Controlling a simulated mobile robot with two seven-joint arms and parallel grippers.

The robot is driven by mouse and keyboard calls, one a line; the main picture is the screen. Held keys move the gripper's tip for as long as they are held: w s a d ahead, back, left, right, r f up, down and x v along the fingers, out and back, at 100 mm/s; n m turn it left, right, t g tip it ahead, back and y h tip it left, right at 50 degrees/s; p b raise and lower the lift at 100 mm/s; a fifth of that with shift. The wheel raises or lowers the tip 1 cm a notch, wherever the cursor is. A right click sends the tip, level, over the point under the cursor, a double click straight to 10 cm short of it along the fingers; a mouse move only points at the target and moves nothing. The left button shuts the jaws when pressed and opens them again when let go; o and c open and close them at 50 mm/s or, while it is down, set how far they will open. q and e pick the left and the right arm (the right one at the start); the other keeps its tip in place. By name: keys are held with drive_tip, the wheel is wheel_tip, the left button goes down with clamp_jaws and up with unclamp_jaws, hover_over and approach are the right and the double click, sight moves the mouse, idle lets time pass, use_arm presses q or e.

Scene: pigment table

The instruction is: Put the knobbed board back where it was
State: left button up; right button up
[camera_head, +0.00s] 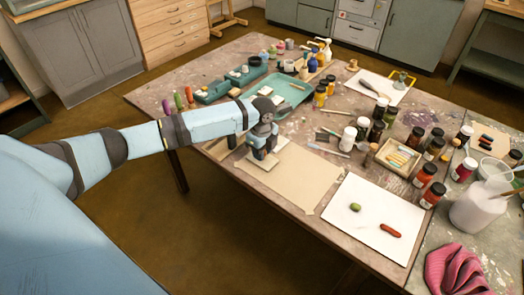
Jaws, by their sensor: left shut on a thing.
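My left arm comes in from the left, and its gripper (262,156) points down over the near left part of the table. It is shut on what looks like the knob of a small pale board (254,167). The gripper hides the knob and much of the board. The board is at the left end of a tan paper sheet (296,184); I cannot tell whether it touches the surface. My right gripper is not in view.
A white board (350,228) with a green piece and a red piece lies to the right. A teal tray (291,88) and several bottles stand farther back. A crayon box (397,156) and several jars stand right. The tan sheet's middle is clear.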

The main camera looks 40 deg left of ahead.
use_arm(q)
drive_tip(key=shift+f, duration=0.1)
drive_tip(key=o, duration=0.8)
drive_tip(key=shift+c, duration=0.2)
wheel_tip(320, 180, up, 12)
drive_tip(key=p, duration=0.1)
